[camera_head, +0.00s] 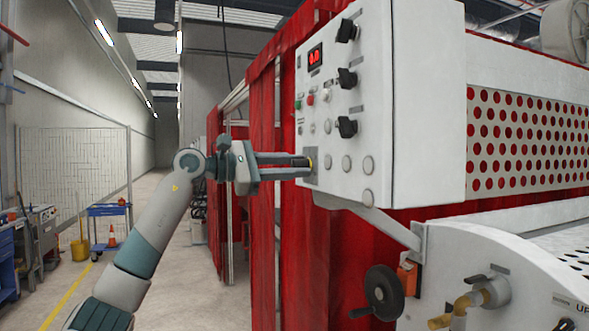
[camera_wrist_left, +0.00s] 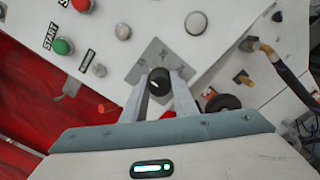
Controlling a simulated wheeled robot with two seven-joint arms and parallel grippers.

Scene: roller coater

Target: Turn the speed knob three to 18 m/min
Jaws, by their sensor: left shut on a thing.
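The white control panel (camera_head: 380,110) stands at the right in the head view, with a red lit display (camera_head: 315,56) that seems to read 0.0. Several black knobs show on it: an upper one (camera_head: 347,30), a middle one (camera_head: 347,78) and a lower one (camera_head: 346,127). My left gripper (camera_head: 305,167) reaches the panel's lower left corner. In the left wrist view its fingers are closed around a small black knob (camera_wrist_left: 159,81) with a white mark, set on a square grey plate (camera_wrist_left: 153,56). Its label and scale cannot be read. My right gripper is not in view.
A green start button (camera_wrist_left: 63,46) and a red button (camera_wrist_left: 82,5) are close to the gripper. Red curtains (camera_head: 292,240) hang behind and below the panel. A black handwheel (camera_head: 383,291) and a hose fitting (camera_head: 470,300) are below.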

